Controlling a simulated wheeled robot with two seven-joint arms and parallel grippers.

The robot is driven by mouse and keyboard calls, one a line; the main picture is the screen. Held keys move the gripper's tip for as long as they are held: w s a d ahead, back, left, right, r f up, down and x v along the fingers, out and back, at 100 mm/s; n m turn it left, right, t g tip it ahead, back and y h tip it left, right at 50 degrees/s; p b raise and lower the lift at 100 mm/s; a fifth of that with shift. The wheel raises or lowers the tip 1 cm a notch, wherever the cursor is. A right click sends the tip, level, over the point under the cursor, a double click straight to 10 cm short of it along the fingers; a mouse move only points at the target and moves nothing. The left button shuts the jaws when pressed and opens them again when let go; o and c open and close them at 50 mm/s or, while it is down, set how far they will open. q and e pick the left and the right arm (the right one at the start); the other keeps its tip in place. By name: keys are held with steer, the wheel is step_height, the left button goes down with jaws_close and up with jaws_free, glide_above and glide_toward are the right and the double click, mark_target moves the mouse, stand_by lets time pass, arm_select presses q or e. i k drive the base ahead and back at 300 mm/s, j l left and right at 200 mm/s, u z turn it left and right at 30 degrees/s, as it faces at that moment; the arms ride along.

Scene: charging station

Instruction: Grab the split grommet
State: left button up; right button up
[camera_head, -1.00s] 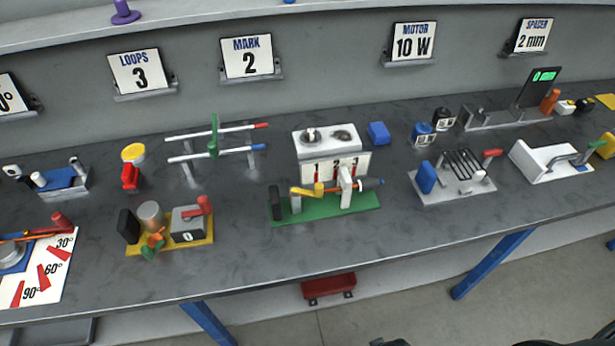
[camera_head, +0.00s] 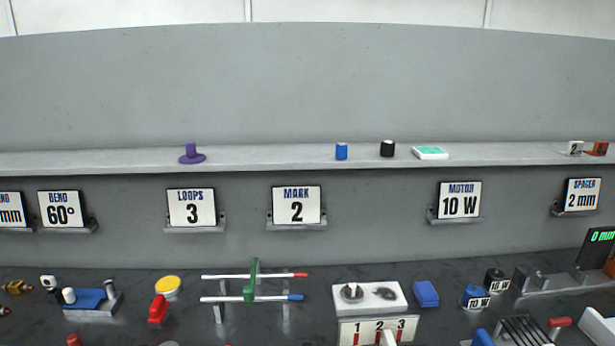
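A purple flanged piece (camera_head: 191,154) stands on the long grey shelf at the left, with a wide round base and a narrower upright neck. Its shape fits a grommet, but it is too small for me to see a split in it. Nothing touches it. Neither of my grippers shows in the head view.
The shelf (camera_head: 270,157) also holds a blue cylinder (camera_head: 341,151), a black cylinder (camera_head: 387,148), a white-and-teal box (camera_head: 430,152) and small blocks at the far right. Sign cards hang below it. The workbench (camera_head: 130,324) carries several fixtures. The shelf around the purple piece is clear.

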mark_target(352, 290)
steer(key=i+z, duration=0.2)
steer(key=z, duration=0.15)
steer(key=i+z, duration=0.2)
steer(key=z, duration=0.15)
steer(key=i+z, duration=0.2)
steer(key=z, duration=0.15)
